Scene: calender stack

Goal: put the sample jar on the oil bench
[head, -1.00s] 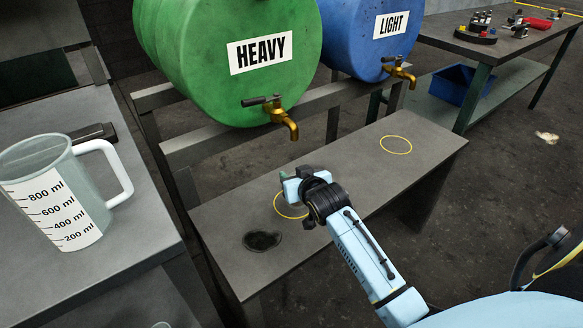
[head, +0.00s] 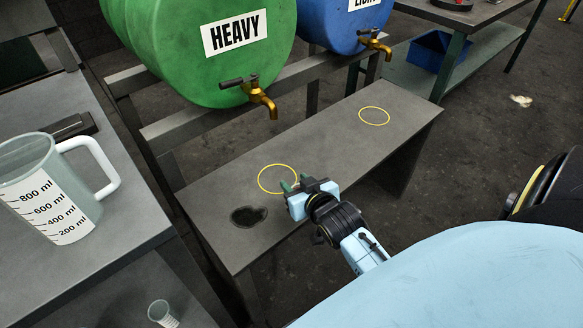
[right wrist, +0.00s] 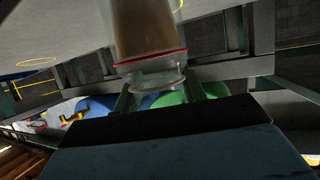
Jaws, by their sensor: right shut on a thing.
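A clear glass jar (right wrist: 150,68) with a red line and a brownish part beyond it shows close up in the right wrist view; I take it for the sample jar. My right gripper (head: 296,183) is shut on it. In the head view I cannot make the jar out between the green fingers. The gripper is at the front edge of the grey oil bench (head: 330,155), beside the near yellow ring (head: 277,165). Whether the jar touches the bench cannot be told. My left gripper is not in view.
A green HEAVY drum (head: 190,50) and a blue LIGHT drum (head: 330,22) with brass taps stand behind the bench. A far yellow ring (head: 374,107) is empty. A dark oil spot (head: 249,215) lies at left. A measuring jug (head: 50,190) stands on the left table.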

